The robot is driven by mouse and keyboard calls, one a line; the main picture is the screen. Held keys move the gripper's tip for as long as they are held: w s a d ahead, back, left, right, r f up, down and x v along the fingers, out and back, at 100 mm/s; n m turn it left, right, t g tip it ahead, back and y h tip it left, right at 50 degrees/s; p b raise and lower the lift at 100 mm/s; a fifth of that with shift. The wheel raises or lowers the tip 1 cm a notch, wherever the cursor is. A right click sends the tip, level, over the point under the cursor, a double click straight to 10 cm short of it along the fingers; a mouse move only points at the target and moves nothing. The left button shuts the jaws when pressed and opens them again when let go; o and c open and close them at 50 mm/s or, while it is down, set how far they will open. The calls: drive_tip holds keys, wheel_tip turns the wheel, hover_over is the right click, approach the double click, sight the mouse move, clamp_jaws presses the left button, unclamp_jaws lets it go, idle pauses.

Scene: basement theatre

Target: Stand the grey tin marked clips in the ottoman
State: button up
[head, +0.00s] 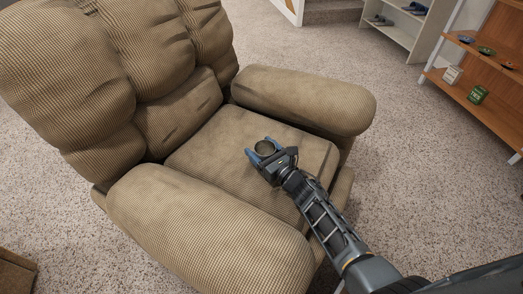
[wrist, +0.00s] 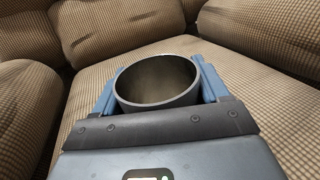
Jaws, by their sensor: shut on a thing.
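My gripper (head: 262,149) is shut on a round, open-topped grey tin (head: 265,147) at the seat of the tan armchair. In the wrist view the tin (wrist: 158,82) stands upright between the blue fingers of my gripper (wrist: 157,88), and its inside looks empty. Its marking is hidden, so I cannot read "clips". I cannot tell whether its base touches the seat. A brown padded corner (head: 16,274) at the lower left of the head view may be the ottoman; most of it is out of frame.
The tan armchair (head: 225,225) has thick arms on both sides of the seat and a high back. Wooden shelves (head: 490,105) with a green tin (head: 477,95) and small items stand at the right. A white shoe rack (head: 408,32) is behind. Speckled carpet (head: 425,165) is clear.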

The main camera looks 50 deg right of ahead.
drive_tip(key=shift+f, duration=0.15)
drive_tip(key=o, duration=1.1)
drive_tip(key=shift+c, duration=0.2)
